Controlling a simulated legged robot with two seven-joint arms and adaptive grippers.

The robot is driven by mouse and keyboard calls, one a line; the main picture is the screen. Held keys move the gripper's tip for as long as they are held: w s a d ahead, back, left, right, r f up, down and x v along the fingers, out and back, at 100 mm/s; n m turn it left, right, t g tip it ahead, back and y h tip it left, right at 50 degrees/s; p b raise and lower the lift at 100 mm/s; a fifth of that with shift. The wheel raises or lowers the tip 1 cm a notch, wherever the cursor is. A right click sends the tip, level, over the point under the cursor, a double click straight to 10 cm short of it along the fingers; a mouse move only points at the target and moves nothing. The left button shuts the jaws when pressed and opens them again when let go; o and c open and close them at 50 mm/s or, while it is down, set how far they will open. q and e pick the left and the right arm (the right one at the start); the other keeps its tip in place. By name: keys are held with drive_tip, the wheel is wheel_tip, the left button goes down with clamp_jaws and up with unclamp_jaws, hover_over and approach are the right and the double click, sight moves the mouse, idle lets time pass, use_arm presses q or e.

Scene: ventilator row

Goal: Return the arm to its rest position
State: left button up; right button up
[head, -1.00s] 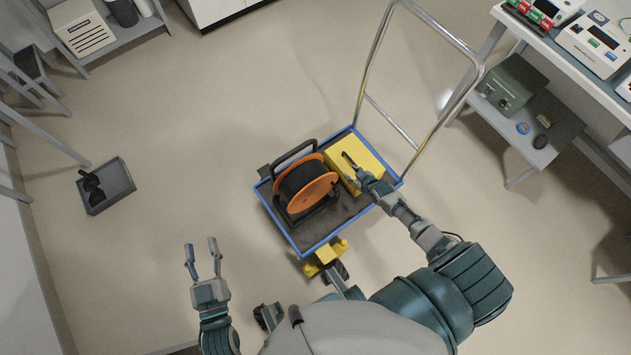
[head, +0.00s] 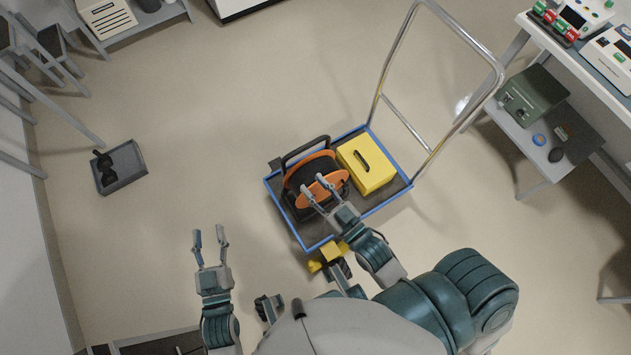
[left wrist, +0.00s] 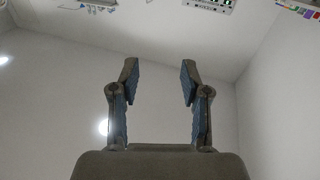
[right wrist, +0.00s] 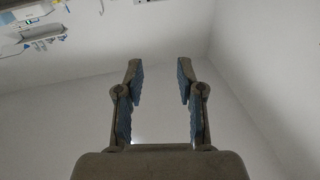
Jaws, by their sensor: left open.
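My right gripper (head: 320,190) is above the cart, over the near side of the orange and black cable reel (head: 318,184) in the head view. Its fingers are apart with nothing between them, as they also are in the right wrist view (right wrist: 158,82). My left gripper (head: 210,245) is open and empty over bare floor at the lower left. In the left wrist view its fingers (left wrist: 160,82) are spread, with only wall and ceiling beyond. A yellow box (head: 368,165) with a dark slot sits on the cart, right of the reel.
The blue-edged cart (head: 357,215) has a tall metal push handle (head: 400,40). A grey tray (head: 124,176) with a dark item lies on the floor at left. A bench (head: 572,58) with devices and a lower shelf with a green box (head: 533,97) stand at right. The left floor is mostly clear.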

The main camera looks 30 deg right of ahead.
use_arm(q)
drive_tip(key=shift+r, duration=0.1)
use_arm(e)
drive_tip(key=shift+a, duration=0.1)
